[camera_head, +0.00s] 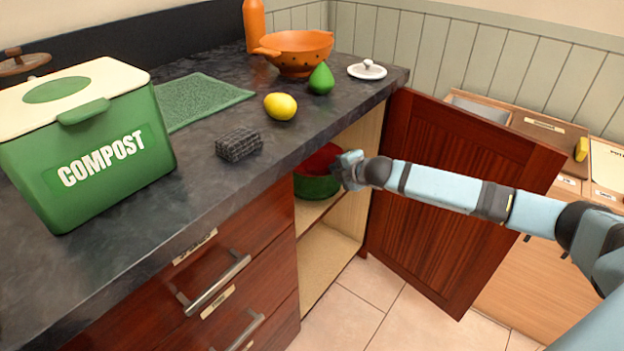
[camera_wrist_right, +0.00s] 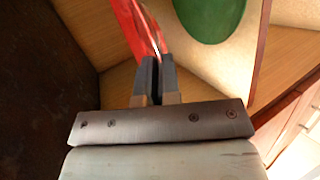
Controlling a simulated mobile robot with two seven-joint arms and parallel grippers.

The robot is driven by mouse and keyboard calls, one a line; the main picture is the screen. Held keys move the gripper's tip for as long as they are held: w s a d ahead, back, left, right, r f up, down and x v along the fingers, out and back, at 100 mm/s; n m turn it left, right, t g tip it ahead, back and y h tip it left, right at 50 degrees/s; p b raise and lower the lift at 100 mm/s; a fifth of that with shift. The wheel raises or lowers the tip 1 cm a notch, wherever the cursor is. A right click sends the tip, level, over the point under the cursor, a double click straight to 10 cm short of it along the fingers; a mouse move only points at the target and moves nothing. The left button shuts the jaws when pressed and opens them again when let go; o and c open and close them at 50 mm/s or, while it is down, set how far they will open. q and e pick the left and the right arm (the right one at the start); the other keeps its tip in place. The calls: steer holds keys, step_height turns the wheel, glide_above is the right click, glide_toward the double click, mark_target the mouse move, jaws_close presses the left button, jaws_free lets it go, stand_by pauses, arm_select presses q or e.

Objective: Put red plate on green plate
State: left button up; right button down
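My right gripper (camera_head: 350,170) reaches into the open lower cabinet. In the right wrist view its two fingers (camera_wrist_right: 155,75) are close together on the edge of the red plate (camera_wrist_right: 138,28), which shows almost edge-on, tilted up from the fingertips. In the head view the red plate (camera_head: 320,160) shows partly, under the counter edge and just above the green plate (camera_head: 316,188). In the right wrist view the green plate (camera_wrist_right: 210,16) lies to the right of the red plate, apart from it in the picture. My left gripper is not in view.
The cabinet door (camera_head: 450,190) stands open to the right, beneath my right arm. The countertop (camera_head: 200,200) overhangs the cabinet and holds a compost bin (camera_head: 100,160), a sponge (camera_head: 239,143), a lemon (camera_head: 280,106), a pear (camera_head: 321,79) and an orange colander (camera_head: 297,50).

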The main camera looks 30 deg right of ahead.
arm_select(q)
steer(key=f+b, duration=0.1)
steer(key=b, duration=0.1)
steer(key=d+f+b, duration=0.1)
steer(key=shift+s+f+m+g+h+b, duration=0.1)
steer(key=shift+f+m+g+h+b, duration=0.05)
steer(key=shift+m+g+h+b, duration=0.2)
arm_select(e)
step_height(320, 180, down, 9)
steer(key=shift+f, duration=0.2)
steer(key=shift+s, duration=0.1)
steer(key=shift+f, duration=0.1)
steer(key=shift+f, duration=0.15)
steer(key=c, duration=1.3)
jaws_free()
steer(key=shift+c, duration=0.2)
